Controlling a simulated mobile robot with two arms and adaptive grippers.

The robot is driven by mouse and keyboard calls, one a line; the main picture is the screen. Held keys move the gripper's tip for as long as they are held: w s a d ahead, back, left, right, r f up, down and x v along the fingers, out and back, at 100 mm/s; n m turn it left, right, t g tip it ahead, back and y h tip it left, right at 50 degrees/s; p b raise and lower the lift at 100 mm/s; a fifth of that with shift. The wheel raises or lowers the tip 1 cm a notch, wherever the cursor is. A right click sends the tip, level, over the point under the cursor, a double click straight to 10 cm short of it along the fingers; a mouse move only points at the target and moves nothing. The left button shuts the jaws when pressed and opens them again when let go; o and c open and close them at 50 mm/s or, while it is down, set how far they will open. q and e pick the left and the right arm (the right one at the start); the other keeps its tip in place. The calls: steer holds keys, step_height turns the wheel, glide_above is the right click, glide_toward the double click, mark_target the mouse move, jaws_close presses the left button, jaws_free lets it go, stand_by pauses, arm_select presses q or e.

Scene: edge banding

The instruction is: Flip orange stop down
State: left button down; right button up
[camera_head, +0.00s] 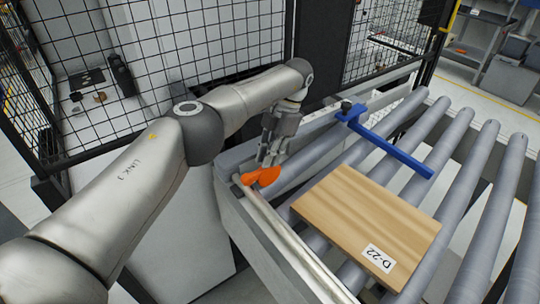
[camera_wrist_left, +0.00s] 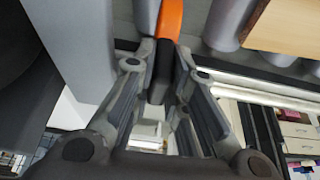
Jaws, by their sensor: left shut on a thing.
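The orange stop (camera_head: 262,177) is at the near left corner of the roller conveyor, beside the end of a metal rail. My left gripper (camera_head: 270,156) reaches down to it from above. In the left wrist view the orange stop (camera_wrist_left: 169,20) shows at the top, with a dark part below it between the fingers of my left gripper (camera_wrist_left: 164,62). The fingers are shut on the stop. Part of the stop is hidden by the fingers. My right gripper is in neither view.
A wooden panel (camera_head: 366,222) labelled D-22 lies on the rollers (camera_head: 452,143) to the right of the stop. A blue bar (camera_head: 392,146) sticks out over the rollers behind the panel. A black mesh fence (camera_head: 210,45) stands behind my left arm.

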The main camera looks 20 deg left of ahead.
arm_select(q)
steer(key=c, duration=1.5)
jaws_free()
steer(key=shift+s+f, duration=0.1)
steer(key=shift+f, duration=0.2)
steer(key=shift+o, duration=0.3)
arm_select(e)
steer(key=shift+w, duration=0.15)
arm_select(q)
steer(key=shift+r, duration=0.1)
steer(key=shift+r, duration=0.1)
step_height(320, 180, up, 10)
steer(key=shift+f, duration=0.1)
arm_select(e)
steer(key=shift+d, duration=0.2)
